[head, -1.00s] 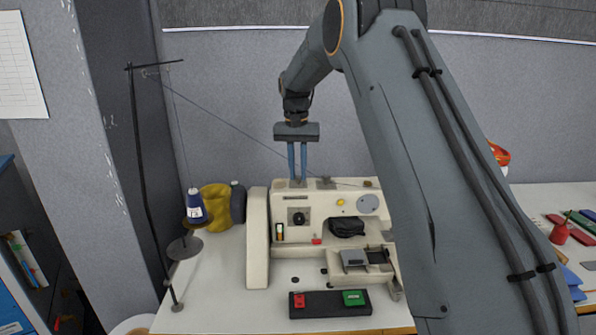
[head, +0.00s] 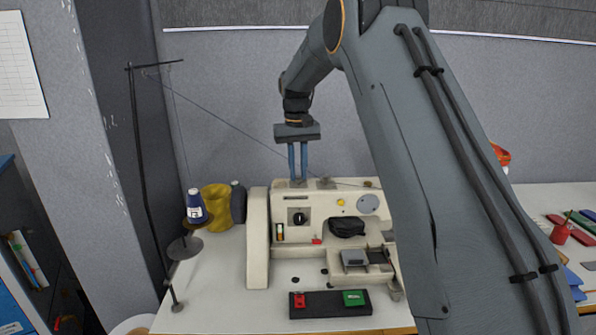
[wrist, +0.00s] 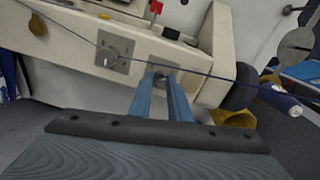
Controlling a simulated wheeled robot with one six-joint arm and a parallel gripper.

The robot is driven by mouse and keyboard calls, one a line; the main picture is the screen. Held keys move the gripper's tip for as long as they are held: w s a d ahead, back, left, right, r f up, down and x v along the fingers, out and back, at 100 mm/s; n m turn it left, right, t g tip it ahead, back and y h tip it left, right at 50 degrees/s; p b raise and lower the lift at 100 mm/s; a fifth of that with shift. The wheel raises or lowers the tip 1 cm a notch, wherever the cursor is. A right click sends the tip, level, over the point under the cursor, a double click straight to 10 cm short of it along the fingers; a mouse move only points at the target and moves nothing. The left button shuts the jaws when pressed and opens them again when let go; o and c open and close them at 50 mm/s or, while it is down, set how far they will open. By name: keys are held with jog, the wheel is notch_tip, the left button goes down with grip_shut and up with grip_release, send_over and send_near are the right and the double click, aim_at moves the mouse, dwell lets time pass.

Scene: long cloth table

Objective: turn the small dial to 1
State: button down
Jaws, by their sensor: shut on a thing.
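The cream sewing machine (head: 258,240) stands on the table. On its top are two dials on square plates. My gripper (head: 298,180) points down from above, its two blue fingers closed around the dial (wrist: 163,68) nearer the machine's left end. The fingers hide most of this dial, and its marks cannot be read. The other top dial (head: 326,183) is just to the right, free. In the wrist view it is a grey knob (wrist: 108,57) with marks around it, and it looks larger. A black dial (head: 298,217) is on the machine's front face.
A thread stand (head: 140,180) with a blue spool (head: 195,206) is at the left, its thread running across near my fingers. A yellow spool (head: 215,205) stands behind. A black box with red and green buttons (head: 330,304) lies in front.

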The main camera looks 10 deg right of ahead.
aim_at(297, 177)
jog(key=shift+r, duration=0.1)
jog(key=c, duration=1.6)
grip_release()
jog(key=shift+c, duration=0.2)
notch_tip(297, 177, up, 8)
jog(key=b, duration=0.2)
jog(key=shift+a, duration=0.1)
